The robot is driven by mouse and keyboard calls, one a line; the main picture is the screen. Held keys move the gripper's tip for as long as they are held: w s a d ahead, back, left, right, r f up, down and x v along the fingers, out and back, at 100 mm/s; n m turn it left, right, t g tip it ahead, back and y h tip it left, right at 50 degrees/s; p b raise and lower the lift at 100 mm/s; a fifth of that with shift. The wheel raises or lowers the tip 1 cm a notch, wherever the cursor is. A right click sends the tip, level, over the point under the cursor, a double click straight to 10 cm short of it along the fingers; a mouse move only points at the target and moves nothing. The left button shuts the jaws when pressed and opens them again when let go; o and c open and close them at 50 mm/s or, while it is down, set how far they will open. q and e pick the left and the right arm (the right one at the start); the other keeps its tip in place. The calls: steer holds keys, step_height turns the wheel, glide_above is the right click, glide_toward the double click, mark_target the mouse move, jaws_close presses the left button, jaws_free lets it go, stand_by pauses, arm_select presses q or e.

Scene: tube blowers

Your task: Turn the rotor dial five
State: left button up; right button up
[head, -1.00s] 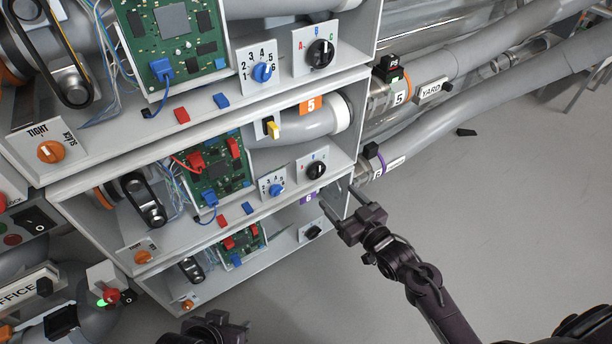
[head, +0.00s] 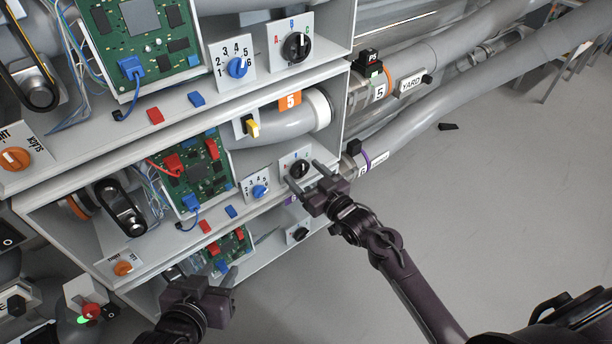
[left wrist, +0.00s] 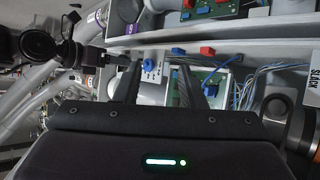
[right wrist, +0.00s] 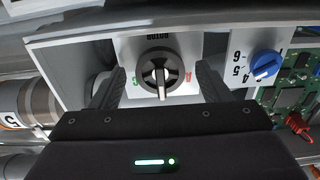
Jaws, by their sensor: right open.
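The rotor dial (head: 298,168) of the bay with the orange 5 tag (head: 290,99) is a black round knob on a white plate. It also shows in the right wrist view (right wrist: 160,72); its pale pointer bar runs up and down there, between a red A and a green letter. My right gripper (head: 308,178) is open, with one finger on each side of the dial in the right wrist view. I cannot tell whether it touches the knob. My left gripper (head: 228,277) is open and empty, low and left of the right one; no object is between its fingers.
A blue numbered dial (head: 259,191) sits left of the rotor dial, with a green circuit board (head: 203,175) further left. A similar rotor dial (head: 296,47) is in the bay above, another (head: 299,234) below. Pipes run off to the right.

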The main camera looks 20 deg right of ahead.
arm_select(q)
steer(key=shift+r, duration=0.1)
arm_select(e)
steer(key=c, duration=1)
steer(key=shift+o, duration=0.2)
steer(key=n+p, duration=0.1)
steer(key=n, duration=0.3)
steer(key=shift+p, duration=0.4)
steer(key=n, duration=0.2)
steer(key=shift+n+p, duration=0.4)
steer(key=n+p, duration=0.1)
steer(key=n, duration=0.3)
steer(key=shift+n, duration=0.3)
arm_select(q)
steer(key=s+a+f+g+y, duration=0.3)
steer(key=s+a+f+g, duration=0.1)
steer(key=s+f+g, duration=0.2)
steer(key=shift+s+a+f, duration=0.3)
steer(key=shift+s+f, duration=0.5)
steer(key=shift+s, duration=0.45)
steer(key=shift+w, duration=0.2)
arm_select(e)
steer(key=shift+n, duration=0.4)
